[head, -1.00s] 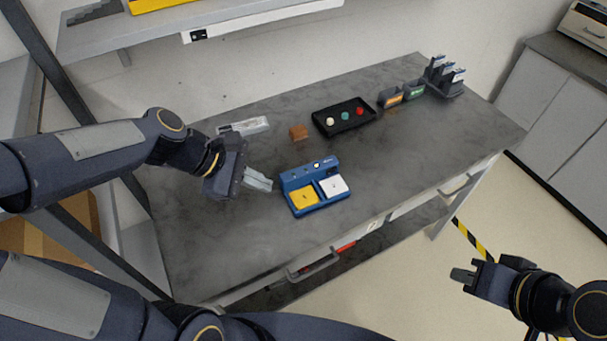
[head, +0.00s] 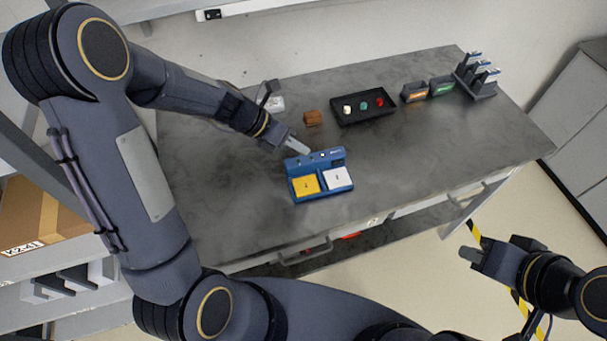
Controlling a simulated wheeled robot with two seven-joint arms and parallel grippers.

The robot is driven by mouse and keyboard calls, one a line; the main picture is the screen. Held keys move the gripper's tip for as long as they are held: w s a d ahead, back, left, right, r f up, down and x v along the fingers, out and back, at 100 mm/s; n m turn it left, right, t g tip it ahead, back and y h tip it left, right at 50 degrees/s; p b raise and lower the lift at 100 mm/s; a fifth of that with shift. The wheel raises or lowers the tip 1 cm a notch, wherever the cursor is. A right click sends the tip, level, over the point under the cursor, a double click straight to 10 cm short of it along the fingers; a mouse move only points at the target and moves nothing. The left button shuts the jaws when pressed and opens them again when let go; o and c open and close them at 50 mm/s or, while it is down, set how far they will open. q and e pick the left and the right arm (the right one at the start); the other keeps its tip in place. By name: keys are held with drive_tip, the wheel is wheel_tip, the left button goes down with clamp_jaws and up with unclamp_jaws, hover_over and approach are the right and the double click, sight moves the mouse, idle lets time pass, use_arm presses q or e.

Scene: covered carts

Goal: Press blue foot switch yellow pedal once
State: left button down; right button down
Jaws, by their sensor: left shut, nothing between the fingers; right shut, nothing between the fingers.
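The blue foot switch (head: 321,197) sits on the grey table. Its yellow pedal (head: 306,185) is on the left and its white pedal (head: 338,178) on the right. My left gripper (head: 299,146) is shut and empty, with its fingertips just behind the raised rear part of the switch, toward its left. I cannot tell whether the fingertips touch the housing. My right gripper (head: 470,256) is shut and empty, off the table's front edge at the lower right.
The table (head: 420,150) holds a black tray (head: 343,119) with several small coloured pieces, a brown block (head: 312,118), two labelled bins (head: 428,90) and a dark rack (head: 478,85) at the back right. The surface right of the switch is clear.

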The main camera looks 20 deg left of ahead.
sight(299, 167)
use_arm(q)
wheel_tip(299, 167, down, 7)
drive_tip(key=b, duration=0.7)
drive_tip(key=shift+r, duration=0.15)
drive_tip(key=shift+f+b, duration=0.5)
drive_tip(key=shift+f, duration=0.55)
idle(0.7)
drive_tip(key=shift+f, duration=0.35)
drive_tip(key=shift+s+a+f+b, duration=0.1)
drive_tip(key=shift+s+f+b, duration=0.15)
drive_tip(key=shift+f+b, duration=0.35)
idle(0.5)
drive_tip(key=shift+f, duration=0.2)
drive_tip(key=shift+w, duration=0.15)
drive_tip(key=shift+w+r+p, duration=0.2)
drive_tip(key=shift+r+p, duration=1.1)
drive_tip(key=shift+p, duration=0.1)
